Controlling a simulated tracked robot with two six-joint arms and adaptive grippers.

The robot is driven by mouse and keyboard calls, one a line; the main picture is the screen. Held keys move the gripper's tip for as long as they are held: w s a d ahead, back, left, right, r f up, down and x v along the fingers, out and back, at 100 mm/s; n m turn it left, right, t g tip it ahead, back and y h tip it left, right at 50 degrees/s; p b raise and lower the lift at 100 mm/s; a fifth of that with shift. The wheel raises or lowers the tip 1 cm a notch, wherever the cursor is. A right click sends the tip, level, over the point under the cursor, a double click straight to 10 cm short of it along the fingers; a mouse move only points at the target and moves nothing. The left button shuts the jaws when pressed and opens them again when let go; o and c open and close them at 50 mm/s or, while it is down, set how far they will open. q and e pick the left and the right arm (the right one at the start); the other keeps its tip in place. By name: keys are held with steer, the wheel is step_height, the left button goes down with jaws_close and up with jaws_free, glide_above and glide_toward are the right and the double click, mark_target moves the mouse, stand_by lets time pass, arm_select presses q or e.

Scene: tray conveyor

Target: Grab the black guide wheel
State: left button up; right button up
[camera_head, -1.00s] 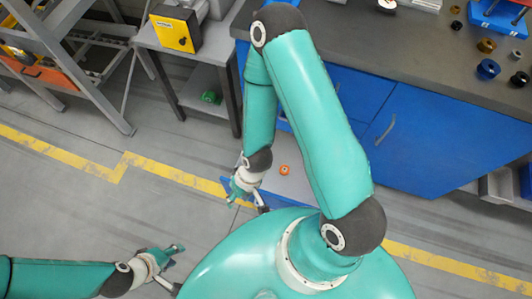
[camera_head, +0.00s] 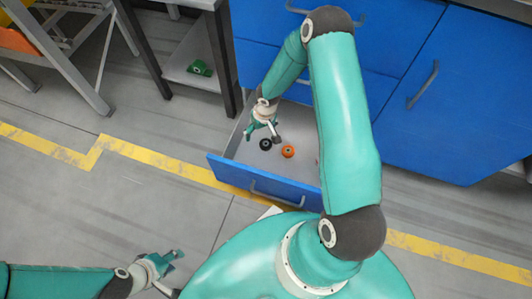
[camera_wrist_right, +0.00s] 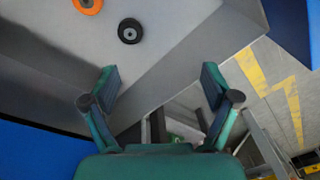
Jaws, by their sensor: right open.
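The black guide wheel (camera_head: 266,144) lies on the floor of an open blue-fronted drawer, just left of an orange wheel (camera_head: 288,152). In the right wrist view the black wheel (camera_wrist_right: 131,31) is ahead of the fingers, near the top, with the orange wheel (camera_wrist_right: 88,5) cut off by the frame edge. My right gripper (camera_head: 263,133) is open and empty above the drawer's left side, close to the black wheel but apart from it. My left gripper (camera_head: 172,262) is low at the left over the floor, away from the drawer; its finger gap is too small to judge.
The drawer front (camera_head: 262,185) and its side walls bound the space around the wheels. Blue cabinet doors (camera_head: 440,100) stand at the right. A grey shelf (camera_head: 200,72) with a green part (camera_head: 200,68) stands left of the drawer.

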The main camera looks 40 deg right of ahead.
steer(key=shift+h, duration=0.6)
steer(key=d+f+b, duration=0.1)
steer(key=d+f, duration=0.1)
steer(key=f, duration=0.2)
steer(key=w+d+f+b, duration=0.1)
steer(key=f+b, duration=0.1)
steer(key=f, duration=0.3)
steer(key=w+d+f+b, duration=0.1)
steer(key=d+f+b, duration=0.1)
steer(key=f, duration=0.2)
steer(key=shift+d+f, duration=0.3)
steer(key=shift+d, duration=0.05)
steer(key=shift+w+f+b, duration=0.2)
steer(key=shift+f+b, duration=0.4)
steer(key=shift+f, duration=0.9)
steer(key=shift+w+f+b, duration=0.15)
steer(key=shift+f+b, duration=0.4)
steer(key=shift+f, duration=0.95)
arm_select(q)
step_height(320, 180, down, 9)
arm_select(e)
steer(key=c, duration=1.3)
arm_select(q)
steer(key=shift+r, duration=0.1)
arm_select(e)
steer(key=shift+r, duration=0.15)
